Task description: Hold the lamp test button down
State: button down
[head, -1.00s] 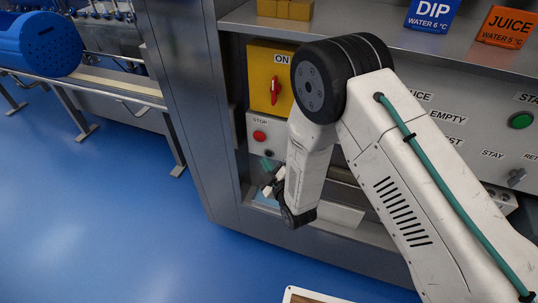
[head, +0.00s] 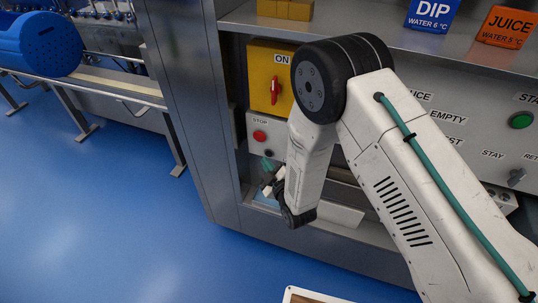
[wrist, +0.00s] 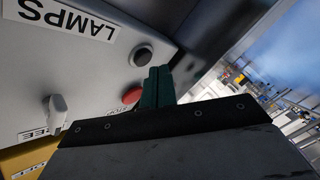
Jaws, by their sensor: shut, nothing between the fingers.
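A black round button (wrist: 141,56) in a pale ring sits on the grey panel near an upside-down "LAMPS" label (wrist: 68,18) in the wrist view. In the head view a small dark button (head: 268,153) shows below the red stop button. In the head view my gripper (head: 267,164) is small, just below the dark button and partly behind my forearm.
The red stop button (head: 259,135) is close above, and close to the fingers in the wrist view (wrist: 131,95). A yellow switch box (head: 271,83) with a red handle is higher up. A steel cabinet post (head: 185,90) stands left. Blue floor is open at left.

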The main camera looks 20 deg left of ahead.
jog(key=shift+w, duration=0.15)
jog(key=shift+w, duration=0.3)
jog(key=shift+w, duration=0.4)
dwell(1.6)
dwell(0.5)
jog(key=shift+s, duration=0.85)
jog(key=s, duration=0.5)
jog(key=shift+a, duration=0.2)
